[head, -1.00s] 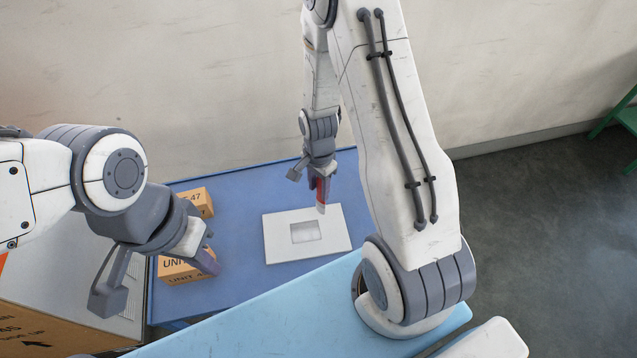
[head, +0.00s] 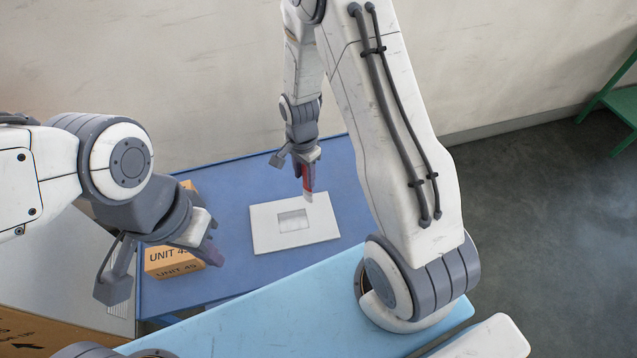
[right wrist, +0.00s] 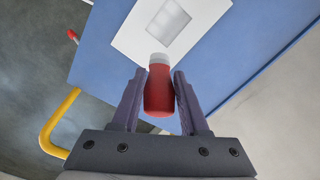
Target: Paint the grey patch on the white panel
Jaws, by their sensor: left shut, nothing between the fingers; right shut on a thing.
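The white panel (head: 268,240) lies flat on the blue table, with a grey patch (head: 293,221) near its middle. The panel also shows in the right wrist view (right wrist: 133,37), with the patch (right wrist: 168,24) at the top. My right gripper (head: 306,178) is shut on a red bottle-shaped tool with a whitish tip (right wrist: 160,95). I cannot tell whether the tip touches the panel. My left gripper (head: 212,250) is shut and empty, left of the panel.
The blue table (head: 230,280) has free room around the panel. An orange box (head: 170,262) marked UNIT 45 stands at its left, beneath my left gripper, with another orange box partly hidden behind. A green stand (head: 615,105) is at the far right.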

